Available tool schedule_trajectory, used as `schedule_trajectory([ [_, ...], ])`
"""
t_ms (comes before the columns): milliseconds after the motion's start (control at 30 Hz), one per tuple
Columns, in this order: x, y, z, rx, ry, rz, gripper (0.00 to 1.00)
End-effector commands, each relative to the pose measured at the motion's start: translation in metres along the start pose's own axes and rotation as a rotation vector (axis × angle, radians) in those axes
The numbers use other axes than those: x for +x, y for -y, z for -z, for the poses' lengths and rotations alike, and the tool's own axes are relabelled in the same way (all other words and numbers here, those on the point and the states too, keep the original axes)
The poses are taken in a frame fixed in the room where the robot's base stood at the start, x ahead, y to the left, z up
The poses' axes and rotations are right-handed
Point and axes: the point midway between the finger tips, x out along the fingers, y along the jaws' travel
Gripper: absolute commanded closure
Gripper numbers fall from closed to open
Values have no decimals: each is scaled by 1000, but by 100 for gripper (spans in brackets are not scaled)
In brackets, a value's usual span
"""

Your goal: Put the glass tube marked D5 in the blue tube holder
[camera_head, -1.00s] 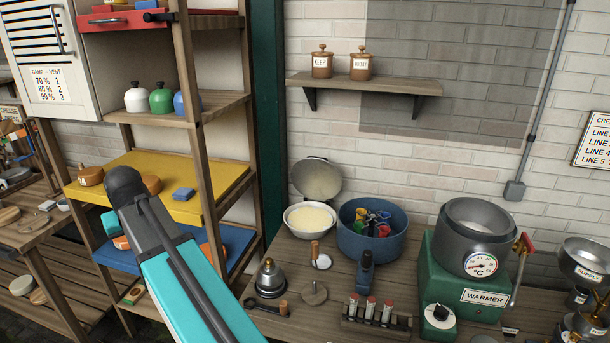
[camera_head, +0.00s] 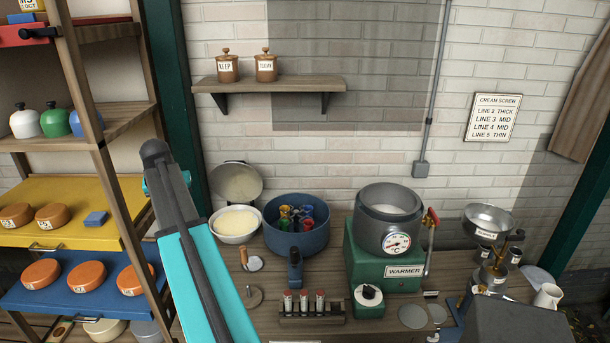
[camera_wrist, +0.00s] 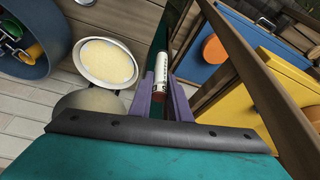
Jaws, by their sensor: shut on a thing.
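My gripper (camera_wrist: 164,88) shows in the wrist view with two purple fingers closed on a slim tube (camera_wrist: 163,70). The tube has a white label with dark marks too small to read, and a reddish end nearest the gripper. It is held above the floor level, apart from the shelves and bench.
A wooden rack (camera_head: 312,317) holds several red-topped tubes. Behind it stand a blue pot (camera_head: 297,242), a cream bowl (camera_head: 235,237) and the green warmer (camera_head: 400,283). A metal funnel device (camera_head: 489,218) is at right. The wooden shelf unit (camera_head: 100,165) stands close left of my arm.

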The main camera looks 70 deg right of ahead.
Motion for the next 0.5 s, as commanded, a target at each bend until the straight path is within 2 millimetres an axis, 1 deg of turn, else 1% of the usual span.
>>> schedule_trajectory([
  [33, 1, -20, 11, 35, 0, -15, 100],
  [167, 7, -67, 30, 118, 0, -49, 100],
  [200, 9, -81, 35, 144, 0, -60, 100],
  [367, 14, -140, 53, 246, -1, -100, 100],
  [500, 17, -194, 65, 333, -3, -136, 100],
])
